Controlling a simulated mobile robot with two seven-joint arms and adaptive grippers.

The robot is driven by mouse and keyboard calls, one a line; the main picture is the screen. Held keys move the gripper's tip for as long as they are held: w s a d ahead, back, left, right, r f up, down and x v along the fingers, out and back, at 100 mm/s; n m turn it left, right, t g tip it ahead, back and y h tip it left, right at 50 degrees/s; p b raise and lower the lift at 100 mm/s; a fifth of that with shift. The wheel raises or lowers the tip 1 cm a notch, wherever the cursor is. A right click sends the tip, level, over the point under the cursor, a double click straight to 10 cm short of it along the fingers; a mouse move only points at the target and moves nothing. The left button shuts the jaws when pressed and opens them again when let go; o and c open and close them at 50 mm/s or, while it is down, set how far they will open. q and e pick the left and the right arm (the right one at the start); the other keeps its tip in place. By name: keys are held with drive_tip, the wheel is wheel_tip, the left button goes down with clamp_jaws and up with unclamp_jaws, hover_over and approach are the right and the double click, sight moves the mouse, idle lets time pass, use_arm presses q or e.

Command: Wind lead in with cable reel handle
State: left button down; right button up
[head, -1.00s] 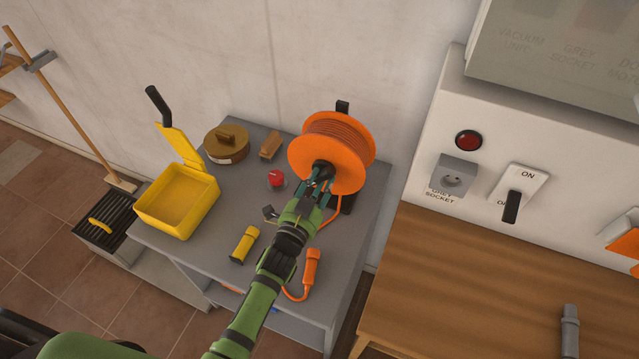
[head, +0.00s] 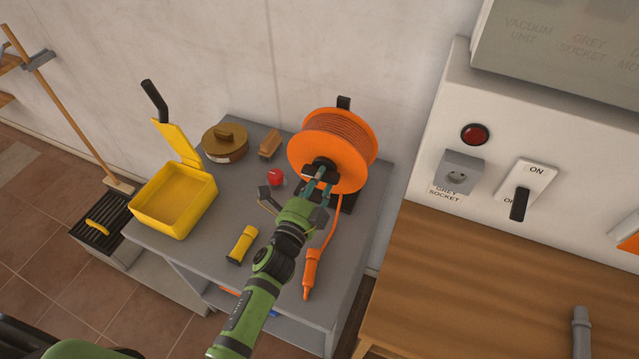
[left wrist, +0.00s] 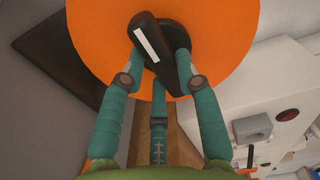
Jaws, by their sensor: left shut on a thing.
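The orange cable reel (head: 335,140) stands at the back right of the grey cart top, with the lead wound on its drum. Its black handle (left wrist: 160,50) sits on the front face of the reel. My left gripper (head: 322,180) is shut on the handle; in the left wrist view its teal fingers (left wrist: 155,75) close around it. The orange lead (head: 330,230) runs from the reel down to an orange connector (head: 311,272) near the cart's front right edge. My right gripper is in neither view.
A yellow open box (head: 172,200), a yellow torch (head: 242,244), a red knob (head: 275,177), a brown round tin (head: 225,143) and a small wooden block (head: 270,144) are on the cart (head: 250,125). A wooden bench (head: 470,270) and a wall socket (head: 456,172) lie to the right.

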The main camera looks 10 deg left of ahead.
use_arm(q)
drive_tip(key=shift+r+m, duration=0.1)
drive_tip(key=shift+m, duration=0.3)
drive_tip(key=c, duration=0.9)
unclamp_jaws()
drive_tip(key=s, duration=0.4)
drive_tip(key=s+a, duration=0.1)
drive_tip(key=s, duration=0.2)
drive_tip(key=s+a, duration=0.1)
drive_tip(key=s, duration=0.3)
drive_tip(key=shift+s+a, duration=0.2)
drive_tip(key=shift+s, duration=0.15)
drive_tip(key=shift+s, duration=0.1)
